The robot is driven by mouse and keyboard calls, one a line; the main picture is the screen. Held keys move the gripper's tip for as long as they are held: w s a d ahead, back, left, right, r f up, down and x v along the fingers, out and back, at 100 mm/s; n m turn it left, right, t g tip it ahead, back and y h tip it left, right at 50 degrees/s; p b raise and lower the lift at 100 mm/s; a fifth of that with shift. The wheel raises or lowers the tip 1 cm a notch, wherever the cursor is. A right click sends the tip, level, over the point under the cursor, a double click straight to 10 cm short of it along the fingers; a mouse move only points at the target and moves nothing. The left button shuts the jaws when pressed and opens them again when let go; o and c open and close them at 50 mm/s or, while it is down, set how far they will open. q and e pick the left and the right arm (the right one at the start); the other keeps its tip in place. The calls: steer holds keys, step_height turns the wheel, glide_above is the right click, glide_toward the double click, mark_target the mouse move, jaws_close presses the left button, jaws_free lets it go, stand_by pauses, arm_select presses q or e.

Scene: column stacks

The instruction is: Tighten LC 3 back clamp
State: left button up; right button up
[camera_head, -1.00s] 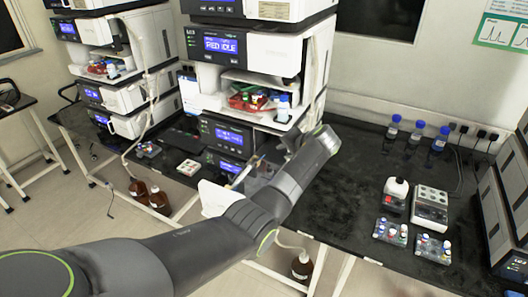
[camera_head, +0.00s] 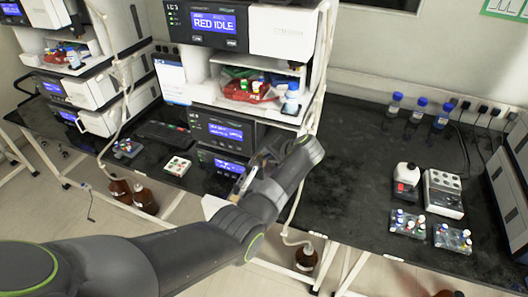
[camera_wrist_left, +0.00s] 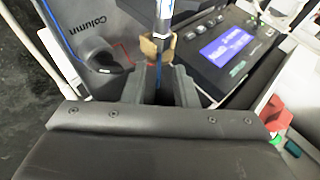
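The LC 3 stack, with its lit RED IDLE display (camera_head: 213,22), stands at the centre of the head view. My left arm reaches to its lower front, and the left gripper (camera_head: 246,180) is beside a slim column there, partly hidden by my wrist. In the left wrist view, the gripper's two dark fingers (camera_wrist_left: 160,80) are apart. A tan clamp (camera_wrist_left: 155,48) holds a slim column (camera_wrist_left: 163,14) just beyond the fingertips. A blue line (camera_wrist_left: 154,73) hangs below it between the fingers. I cannot tell whether the fingers touch the clamp. My right gripper does not show.
A panel marked "Column" (camera_wrist_left: 85,35) is close to the left of the fingers, and a blue-lit module (camera_wrist_left: 228,45) is close on the right. Blue-capped bottles (camera_head: 419,108) and vial racks (camera_head: 408,222) stand on the right bench. Bench space between them and the stack is clear.

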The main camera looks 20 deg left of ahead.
arm_select(q)
steer(key=shift+f, duration=0.1)
steer(key=shift+s+d, duration=0.1)
steer(key=shift+d, duration=0.15)
steer(key=shift+a, duration=0.1)
jaws_close()
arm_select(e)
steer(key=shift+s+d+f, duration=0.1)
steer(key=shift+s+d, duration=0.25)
arm_select(q)
steer(key=shift+r, duration=0.2)
